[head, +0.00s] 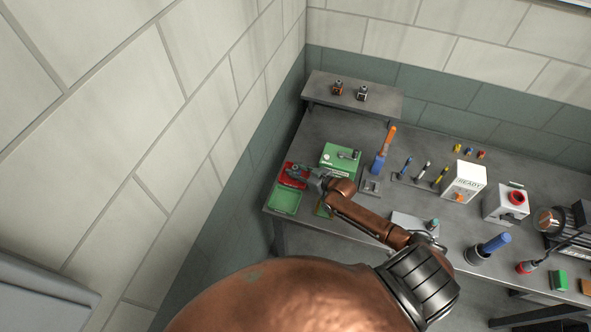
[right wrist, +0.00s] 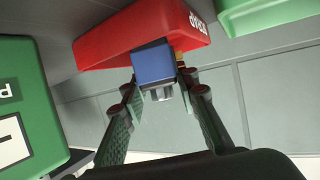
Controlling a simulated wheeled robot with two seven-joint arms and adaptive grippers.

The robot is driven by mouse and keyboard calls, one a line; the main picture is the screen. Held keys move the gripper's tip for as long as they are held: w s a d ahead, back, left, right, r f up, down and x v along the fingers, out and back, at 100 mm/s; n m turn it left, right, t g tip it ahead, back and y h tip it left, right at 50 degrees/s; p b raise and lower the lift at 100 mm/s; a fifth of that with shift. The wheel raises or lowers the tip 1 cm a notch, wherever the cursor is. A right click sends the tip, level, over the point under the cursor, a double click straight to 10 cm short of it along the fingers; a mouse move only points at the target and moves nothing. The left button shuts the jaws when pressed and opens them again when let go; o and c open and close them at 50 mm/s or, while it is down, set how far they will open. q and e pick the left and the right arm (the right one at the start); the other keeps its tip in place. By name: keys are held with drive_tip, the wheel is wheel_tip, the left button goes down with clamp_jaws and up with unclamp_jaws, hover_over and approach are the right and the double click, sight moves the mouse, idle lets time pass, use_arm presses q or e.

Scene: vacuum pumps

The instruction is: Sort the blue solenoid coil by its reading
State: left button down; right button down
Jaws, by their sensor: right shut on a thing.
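The blue solenoid coil (right wrist: 153,65) is between the fingers of my right gripper (right wrist: 160,88), which is shut on it. Metal prongs show at the coil's near end. In the right wrist view the coil overlaps the red tray (right wrist: 108,42), whose lettering is upside down and partly readable. Whether the coil touches the tray I cannot tell. In the head view my right gripper (head: 297,170) is over the red tray (head: 291,181) at the bench's left end; the coil is not discernible there. My left gripper is not in view.
A green tray (head: 285,203) lies just in front of the red one. A green case (head: 341,155) stands to the right. A white READY box (head: 464,180), screwdrivers and a box with a red button (head: 505,204) stand farther right. A wall rises left of the bench.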

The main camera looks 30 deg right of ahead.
drive_tip(key=shift+f, duration=0.25)
drive_tip(key=shift+f+b, duration=0.25)
drive_tip(key=shift+b, duration=0.05)
drive_tip(key=c, duration=1.4)
unclamp_jaws()
drive_tip(key=shift+c, duration=0.2)
drive_tip(key=shift+s, duration=0.1)
drive_tip(key=v, duration=1.2)
drive_tip(key=shift+c, duration=0.5)
clamp_jaws()
